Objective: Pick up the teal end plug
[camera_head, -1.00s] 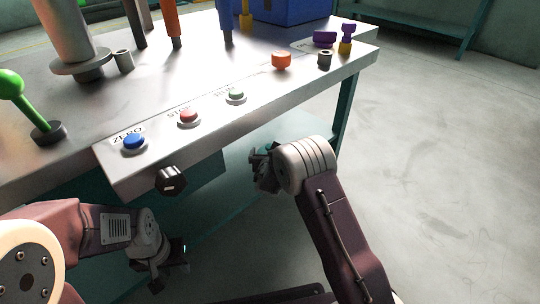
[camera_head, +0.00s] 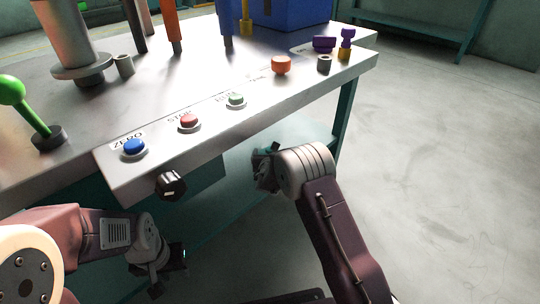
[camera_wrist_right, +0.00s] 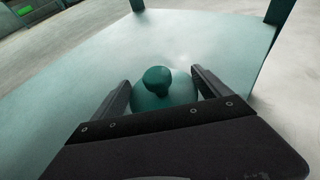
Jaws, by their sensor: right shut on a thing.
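The teal end plug (camera_wrist_right: 158,88) shows in the right wrist view as a rounded body with a small knob on top. It sits between the two fingers of my right gripper (camera_wrist_right: 165,88), which is shut on it. In the head view my right gripper (camera_head: 264,168) is in front of the bench's front edge and below its top, over the lower shelf. Only a small teal bit shows there; the rest of the plug is hidden. My left gripper (camera_head: 172,273) is low at the left, its fingers apart and nothing visible between them.
A black knob (camera_head: 172,186) sticks out in front. The floor at right is clear.

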